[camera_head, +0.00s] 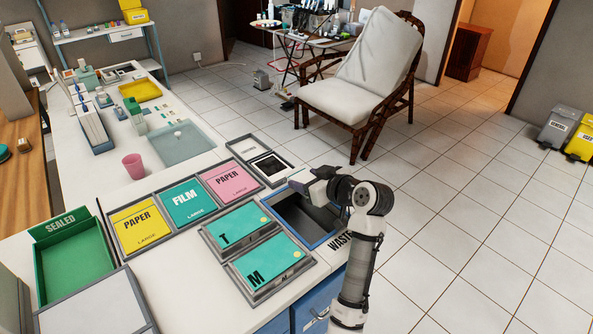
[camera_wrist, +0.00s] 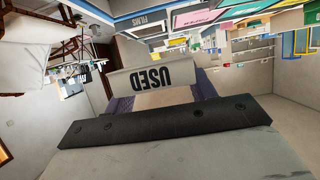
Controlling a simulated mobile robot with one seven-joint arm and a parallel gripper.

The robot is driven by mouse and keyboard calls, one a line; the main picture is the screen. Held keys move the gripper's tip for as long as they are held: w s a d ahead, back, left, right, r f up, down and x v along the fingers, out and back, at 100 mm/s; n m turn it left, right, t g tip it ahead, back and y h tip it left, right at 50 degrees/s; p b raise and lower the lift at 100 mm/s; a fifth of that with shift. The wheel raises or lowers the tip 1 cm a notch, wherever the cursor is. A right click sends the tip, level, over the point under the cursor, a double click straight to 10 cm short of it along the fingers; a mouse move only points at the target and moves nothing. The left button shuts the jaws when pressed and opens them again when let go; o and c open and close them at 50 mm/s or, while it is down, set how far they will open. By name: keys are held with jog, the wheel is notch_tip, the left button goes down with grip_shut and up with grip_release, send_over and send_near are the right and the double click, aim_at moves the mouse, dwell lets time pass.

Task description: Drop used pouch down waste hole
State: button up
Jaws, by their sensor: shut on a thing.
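A white pouch marked USED (camera_wrist: 150,77) shows in the wrist view, where the picture is upside down. My gripper (camera_wrist: 160,92) is shut on it, with a purple finger on each side. In the head view my gripper (camera_head: 301,185) is above the far part of the waste hole (camera_head: 300,217), a dark square opening with a grey-blue rim and a WASTE label at its near right. The pouch is small and hard to make out in the head view. My arm covers the right side of the opening.
Left of the hole are trays with teal T (camera_head: 229,228) and M (camera_head: 268,262) pouches, yellow, teal and pink packs, and a green SEALED tray (camera_head: 75,262). A framed dark panel (camera_head: 270,166) lies behind the hole.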

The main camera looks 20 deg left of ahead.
jog(key=shift+w+a, duration=0.1)
jog(key=shift+a, duration=0.1)
notch_tip(320, 180, down, 7)
jog(key=b, duration=0.5)
jog(key=shift+d+f, duration=0.1)
jog(key=shift+f, duration=0.1)
jog(key=o, duration=1)
jog(key=shift+o, duration=0.2)
jog(key=b+v, duration=0.2)
jog(key=v, duration=1.2)
jog(key=shift+r+b, duration=0.4)
jog(key=shift+r, duration=0.05)
